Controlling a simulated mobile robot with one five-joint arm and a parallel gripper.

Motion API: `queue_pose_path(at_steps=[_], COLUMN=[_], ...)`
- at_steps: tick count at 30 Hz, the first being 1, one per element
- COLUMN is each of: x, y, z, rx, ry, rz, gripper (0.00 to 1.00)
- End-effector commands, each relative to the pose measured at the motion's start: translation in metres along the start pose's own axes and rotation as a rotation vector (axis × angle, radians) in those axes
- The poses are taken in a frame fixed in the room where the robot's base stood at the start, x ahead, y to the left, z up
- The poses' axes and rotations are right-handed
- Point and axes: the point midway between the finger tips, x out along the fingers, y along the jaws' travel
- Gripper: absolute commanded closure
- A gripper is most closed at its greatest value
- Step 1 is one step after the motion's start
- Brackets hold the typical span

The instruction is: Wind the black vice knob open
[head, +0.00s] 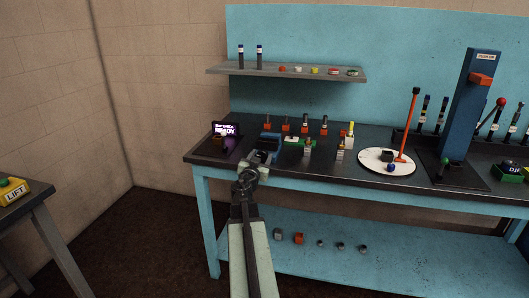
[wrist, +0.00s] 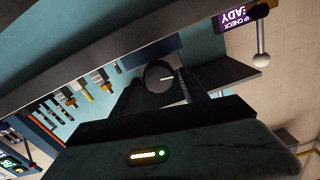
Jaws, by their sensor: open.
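The blue vice (head: 270,137) stands near the front edge of the bench, left of the middle. In the wrist view its blue body (wrist: 150,52) shows behind the round black knob (wrist: 156,72), which has a pale line on its face. My gripper (head: 261,157) is at the front of the vice in the head view and hides the knob there. In the wrist view my gripper (wrist: 163,84) is open, with one dark finger on each side of the knob. I cannot tell whether either finger touches it.
A lit screen (head: 226,129) and a purple ball (head: 230,143) are just left of the vice. Several small fittings (head: 308,147) stand to the right, then a white round plate (head: 372,165) and a blue column (head: 475,105). A shelf (head: 290,73) hangs above.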

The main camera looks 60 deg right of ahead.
Motion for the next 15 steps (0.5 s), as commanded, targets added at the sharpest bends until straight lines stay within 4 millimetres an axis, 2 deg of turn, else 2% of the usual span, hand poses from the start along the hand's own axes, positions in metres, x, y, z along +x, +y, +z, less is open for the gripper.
queue_pose_path(at_steps=[1, 6, 9, 15], x=[0.013, 0.044, 0.052, 0.051], y=[-0.001, -0.001, 0.0, 0.0], z=[0.0, 0.001, 0.0, 0.0], rx=[0.0, 0.0, 0.0, 0.0], ry=[0.0, -0.001, -0.001, -0.001], rz=[0.002, 0.0, 0.0, 0.0], gripper=[0.48, 0.48, 0.48, 0.48])
